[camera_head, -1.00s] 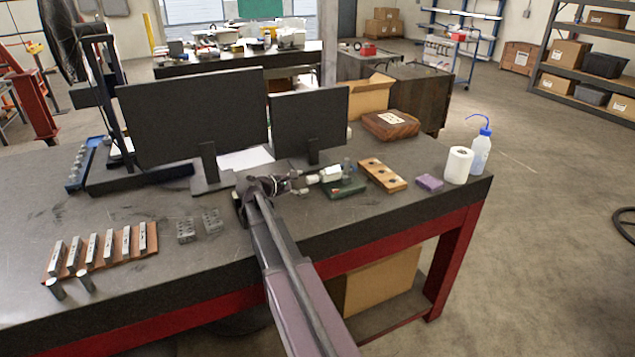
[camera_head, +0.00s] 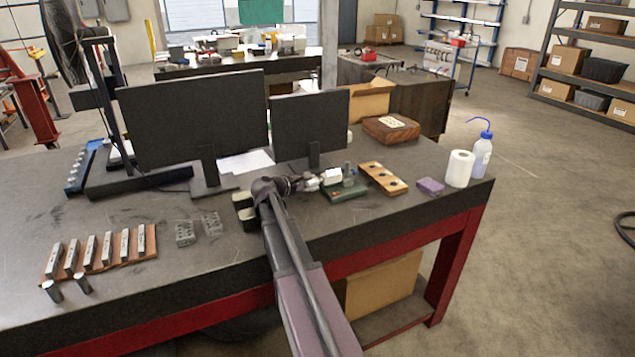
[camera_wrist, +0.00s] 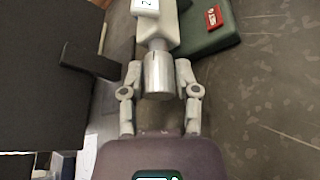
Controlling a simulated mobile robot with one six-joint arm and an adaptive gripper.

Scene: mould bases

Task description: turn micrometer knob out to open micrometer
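The micrometer (camera_head: 331,177) sits with its green base (camera_head: 346,191) on the workbench, right of the smaller monitor's stand. In the wrist view its pale grey body with a white label (camera_wrist: 146,6) is at the top, and the green base (camera_wrist: 208,28) is at upper right. The silver cylindrical micrometer knob (camera_wrist: 159,75) points down toward my palm. My gripper (camera_wrist: 159,76) has one finger along each side of the knob, with hardly any gap seen. It appears shut on the knob. In the head view my gripper (camera_head: 302,184) is at the micrometer's left end, its fingers small and partly hidden.
Two monitors (camera_head: 192,120) (camera_head: 310,127) stand close behind my arm. A wooden block with holes (camera_head: 383,178), a purple block (camera_head: 430,186), a paper roll (camera_head: 459,168) and a wash bottle (camera_head: 482,158) stand to the right. Grey drilled blocks (camera_head: 185,233) lie left. The front bench strip is mostly clear.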

